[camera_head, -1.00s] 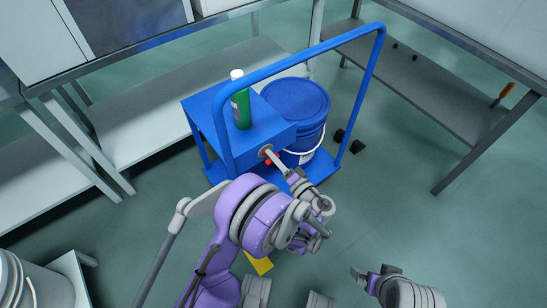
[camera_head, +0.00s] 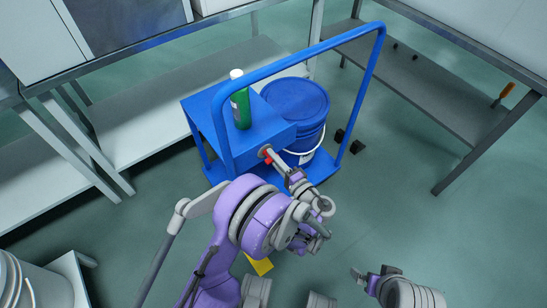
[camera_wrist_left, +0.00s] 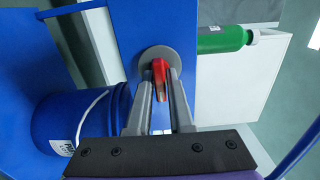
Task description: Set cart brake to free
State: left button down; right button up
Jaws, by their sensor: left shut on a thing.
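The blue cart (camera_head: 214,125) stands in the middle of the head view, with its tall push handle upright. On the side of its box is a round grey disc with a red brake lever (camera_head: 266,156). In the left wrist view the red lever (camera_wrist_left: 159,72) stands out from the grey disc (camera_wrist_left: 150,57), between the two fingers. My left gripper (camera_wrist_left: 161,84) is shut on this lever. The fingers hide part of it. My right gripper (camera_head: 364,276) is low in the head view, away from the cart; its opening is unclear.
A blue lidded bucket (camera_head: 296,100) and a green bottle (camera_head: 240,105) are on the cart. Grey shelf tables (camera_head: 455,115) stand behind and to the right. A white bucket (camera_head: 38,282) is at lower left. The floor right of the cart is mostly clear.

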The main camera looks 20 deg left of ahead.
pick_arm(q)
jog(key=c, duration=0.9)
grip_release()
jog(key=p+v, duration=0.1)
jog(key=v, duration=1)
jog(key=shift+p, duration=0.35)
